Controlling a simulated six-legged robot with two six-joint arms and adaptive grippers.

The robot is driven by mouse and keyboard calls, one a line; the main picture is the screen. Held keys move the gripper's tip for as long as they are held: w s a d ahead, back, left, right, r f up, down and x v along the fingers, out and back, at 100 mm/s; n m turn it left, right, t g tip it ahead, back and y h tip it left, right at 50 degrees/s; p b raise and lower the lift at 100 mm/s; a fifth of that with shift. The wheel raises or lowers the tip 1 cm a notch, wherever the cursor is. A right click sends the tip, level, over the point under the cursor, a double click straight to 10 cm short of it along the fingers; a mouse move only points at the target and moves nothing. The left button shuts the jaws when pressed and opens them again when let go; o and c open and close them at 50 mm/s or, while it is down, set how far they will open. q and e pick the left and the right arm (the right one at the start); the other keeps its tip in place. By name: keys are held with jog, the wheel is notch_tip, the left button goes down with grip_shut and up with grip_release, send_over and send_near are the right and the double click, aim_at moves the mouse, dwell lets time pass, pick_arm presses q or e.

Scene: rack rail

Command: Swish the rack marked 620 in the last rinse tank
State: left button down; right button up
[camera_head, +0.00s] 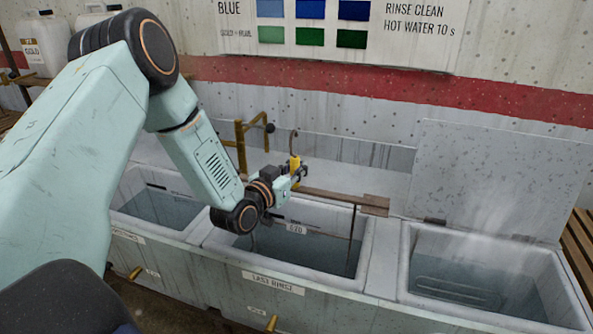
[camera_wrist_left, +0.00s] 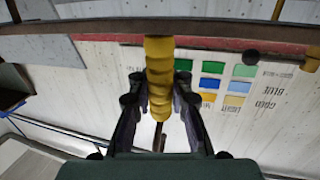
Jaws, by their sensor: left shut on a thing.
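The rack's brown bar (camera_head: 345,199) runs above the tank labelled LAST RINSE (camera_head: 273,283). A small tag reading 620 (camera_head: 296,229) hangs below it, and a thin dark rod drops from its right end into the tank. The bar also crosses the top of the left wrist view (camera_wrist_left: 90,34). The rack's yellow ribbed grip (camera_head: 295,163) has a hook above it. My left gripper (camera_head: 298,176) is shut on this grip; its fingers flank the grip in the wrist view (camera_wrist_left: 159,98). My arm and gripper hide the bar's left end. The rack's lower part is hidden in the tank.
A steaming tank (camera_head: 468,285) with its grey lid (camera_head: 485,180) raised stands to the right. Another water-filled tank (camera_head: 165,206) is to the left. A brass-coloured bracket (camera_head: 241,145) stands behind the tanks. The wall carries a colour chart (camera_head: 311,22). White jugs (camera_head: 45,42) stand at upper left.

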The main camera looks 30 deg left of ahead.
pick_arm(q)
jog(key=shift+w+a+r+b, duration=0.15)
jog(key=shift+w+b, duration=0.1)
jog(key=shift+w, duration=0.35)
jog(key=shift+w+a+f+b, duration=0.1)
jog(key=shift+w+b, duration=0.1)
jog(key=shift+w, duration=0.4)
jog(key=shift+r, duration=0.1)
dwell(1.8)
notch_tip(320, 180, up, 19)
jog(key=s+p, duration=0.1)
jog(key=p, duration=1.6)
jog(key=shift+s+p, duration=0.3)
jog(key=shift+p, duration=0.05)
jog(key=shift+w, duration=0.1)
